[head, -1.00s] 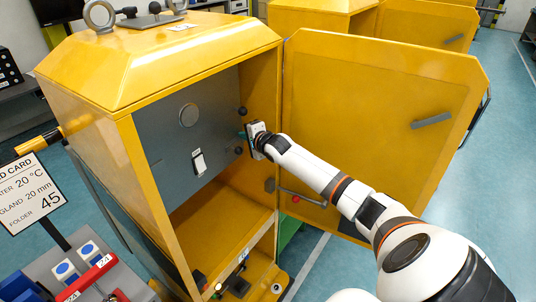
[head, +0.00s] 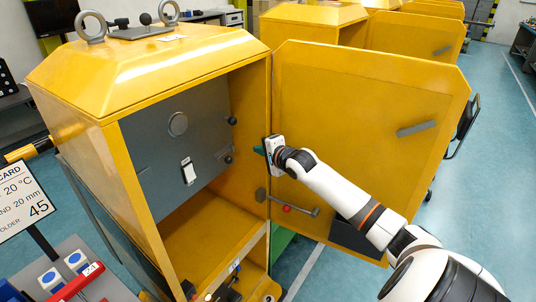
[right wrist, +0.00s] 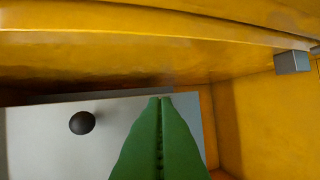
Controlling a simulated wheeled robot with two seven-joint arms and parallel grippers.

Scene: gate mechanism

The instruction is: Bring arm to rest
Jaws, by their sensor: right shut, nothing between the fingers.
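My right arm (head: 345,195) reaches in from the lower right of the head view to the hinge side of the yellow cabinet (head: 95,85). My right gripper (head: 258,150) is at the cabinet's opening, in front of the open door (head: 365,130). In the right wrist view its green fingers (right wrist: 160,145) lie together, shut with nothing between them. They point toward the grey panel, with a black knob (right wrist: 82,123) to their left. In the head view the grey panel (head: 155,150) carries a white switch (head: 188,172) and a round disc (head: 178,124). My left gripper is not in view.
A lever with a red knob (head: 287,208) sits low by the door hinge. A card sign (head: 20,200) and a grey bench (head: 95,285) with blue and red parts stand at lower left. More yellow cabinets (head: 310,28) stand behind. Blue floor is open at right.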

